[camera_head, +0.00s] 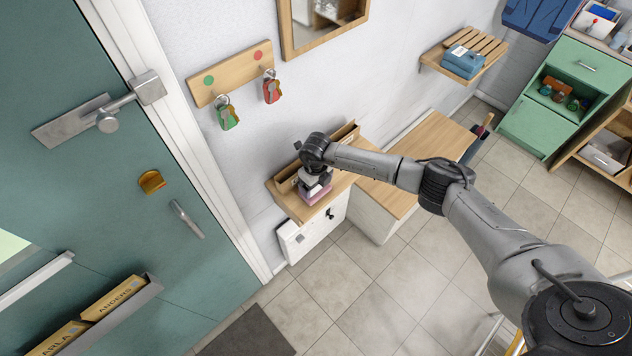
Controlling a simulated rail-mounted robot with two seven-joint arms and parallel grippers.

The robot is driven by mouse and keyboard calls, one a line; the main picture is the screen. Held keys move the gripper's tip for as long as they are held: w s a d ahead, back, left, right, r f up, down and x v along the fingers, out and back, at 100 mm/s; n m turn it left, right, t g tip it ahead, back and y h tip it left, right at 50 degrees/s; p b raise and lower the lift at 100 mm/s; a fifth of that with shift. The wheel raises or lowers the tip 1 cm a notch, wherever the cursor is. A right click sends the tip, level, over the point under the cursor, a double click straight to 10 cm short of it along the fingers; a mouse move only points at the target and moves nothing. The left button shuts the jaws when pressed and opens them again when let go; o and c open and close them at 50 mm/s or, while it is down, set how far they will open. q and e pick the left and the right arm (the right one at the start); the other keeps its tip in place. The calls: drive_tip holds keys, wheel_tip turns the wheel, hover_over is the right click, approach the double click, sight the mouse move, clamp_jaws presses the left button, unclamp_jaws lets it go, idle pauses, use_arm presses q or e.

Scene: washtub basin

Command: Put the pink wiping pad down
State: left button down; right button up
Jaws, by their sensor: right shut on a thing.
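The pink wiping pad (317,196) is at the small wooden wall shelf (295,206), near its front edge. My right gripper (315,184) is shut on the pad from above, its arm reaching in from the right. The gripper hides most of the pad, and I cannot tell whether the pad touches the shelf top or is just above it. My left gripper is not in view.
A wooden bench (425,150) stands right of the shelf. A key rack (232,75) with green and red key tags hangs above. A teal door (90,190) is at left, with a dark mat (247,335) on the floor. Bare tiles lie in front.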

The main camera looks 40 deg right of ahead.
drive_tip(key=shift+f, duration=0.15)
drive_tip(key=shift+f, duration=0.1)
drive_tip(key=o, duration=0.7)
wheel_tip(320, 180, up, 14)
drive_tip(key=b, duration=0.3)
drive_tip(key=shift+w+f, duration=0.15)
